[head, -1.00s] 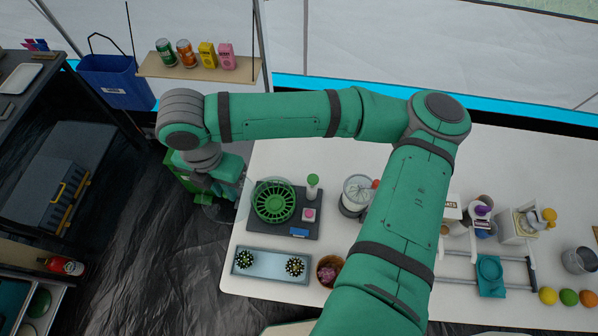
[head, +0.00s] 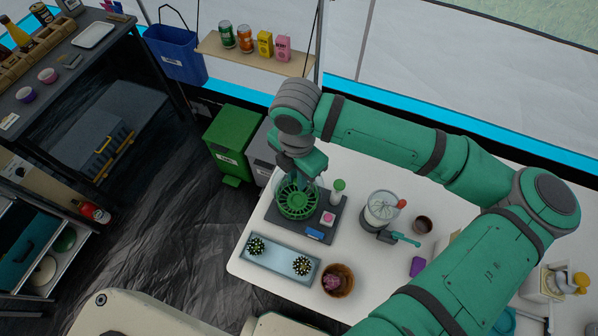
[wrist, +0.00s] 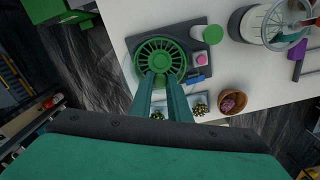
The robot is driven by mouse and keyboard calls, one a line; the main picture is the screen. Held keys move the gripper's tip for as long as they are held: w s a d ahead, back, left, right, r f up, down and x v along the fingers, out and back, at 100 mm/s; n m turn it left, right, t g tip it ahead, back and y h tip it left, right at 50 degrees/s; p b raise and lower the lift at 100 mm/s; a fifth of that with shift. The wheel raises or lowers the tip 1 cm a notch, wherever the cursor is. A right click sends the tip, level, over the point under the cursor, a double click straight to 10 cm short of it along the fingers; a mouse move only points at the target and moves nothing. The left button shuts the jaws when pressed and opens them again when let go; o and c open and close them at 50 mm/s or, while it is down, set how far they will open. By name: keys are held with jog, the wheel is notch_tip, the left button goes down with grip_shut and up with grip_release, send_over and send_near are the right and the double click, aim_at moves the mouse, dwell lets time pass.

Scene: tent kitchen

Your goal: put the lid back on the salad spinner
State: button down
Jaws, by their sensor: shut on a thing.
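The salad spinner (head: 292,212) is a round, slotted green basket on a dark grey mat at the table's left end. It also shows in the wrist view (wrist: 144,50). My gripper (head: 303,175) is over the spinner, pointing down. In the wrist view its two fingers (wrist: 160,80) close on a small green knob (wrist: 160,63), which seems to belong to the see-through lid. The lid's clear rim is hard to make out against the basket. I cannot tell whether the lid touches the spinner.
On the same mat (head: 322,222) stand a green-capped white bottle (head: 338,190), a pink block (head: 328,219) and a blue item (head: 315,235). A pale blue tray (head: 281,262), a brown bowl (head: 338,280) and a clear container (head: 381,208) are nearby. A green bin (head: 233,140) stands beyond the table.

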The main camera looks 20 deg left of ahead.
jog(key=shift+f, duration=2.05)
jog(key=shift+f, duration=0.2)
dwell(0.7)
jog(key=c, duration=1.1)
grip_release()
jog(key=shift+r, duration=3.5)
